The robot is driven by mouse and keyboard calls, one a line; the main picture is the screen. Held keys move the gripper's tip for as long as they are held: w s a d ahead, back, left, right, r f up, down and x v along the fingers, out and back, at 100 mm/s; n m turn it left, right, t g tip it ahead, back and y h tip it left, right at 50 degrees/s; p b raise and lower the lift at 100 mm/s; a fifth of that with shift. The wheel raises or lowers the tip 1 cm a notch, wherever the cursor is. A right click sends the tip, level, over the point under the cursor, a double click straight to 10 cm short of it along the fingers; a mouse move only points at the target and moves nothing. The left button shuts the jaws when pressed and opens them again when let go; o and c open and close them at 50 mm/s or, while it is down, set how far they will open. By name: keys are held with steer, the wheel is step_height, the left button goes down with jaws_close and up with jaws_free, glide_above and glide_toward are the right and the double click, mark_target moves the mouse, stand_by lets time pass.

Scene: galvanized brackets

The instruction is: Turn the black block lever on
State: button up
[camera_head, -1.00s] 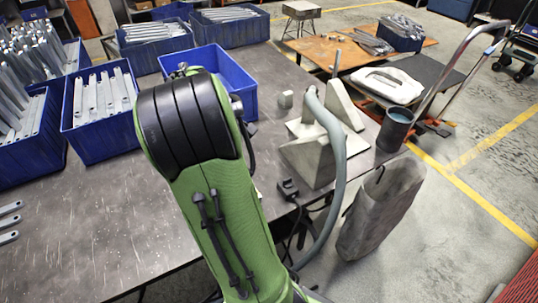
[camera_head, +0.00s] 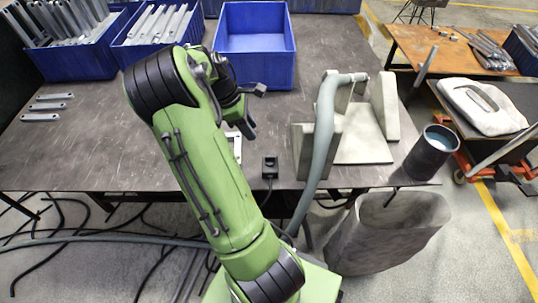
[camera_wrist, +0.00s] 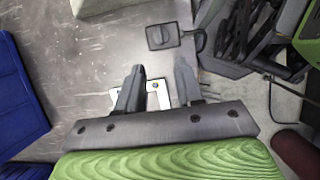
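The black block (camera_head: 270,166) with its lever sits near the front edge of the table, with a cable running from it. In the wrist view the block (camera_wrist: 163,36) lies beyond my fingertips, with a dark grey rounded lever on its top face. I cannot tell whether the lever stands at on or off. My gripper (camera_head: 253,110) is above the table, behind and slightly left of the block in the head view. In the wrist view my gripper (camera_wrist: 158,78) has its two fingers apart with nothing held, and does not touch the block.
A white plate (camera_head: 234,147) lies on the table left of the block. A grey stand (camera_head: 362,145) with a hose (camera_head: 323,130) stands to the right. An empty blue bin (camera_head: 254,62) is behind. Flat brackets (camera_head: 48,106) lie at left; the table's left middle is clear.

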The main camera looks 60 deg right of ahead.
mark_target(270, 156)
steer(key=b+x, duration=0.4)
steer(key=x, duration=1)
steer(key=shift+b, duration=0.3)
steer(key=shift+r, duration=0.1)
steer(key=shift+c, duration=0.3)
jaws_close()
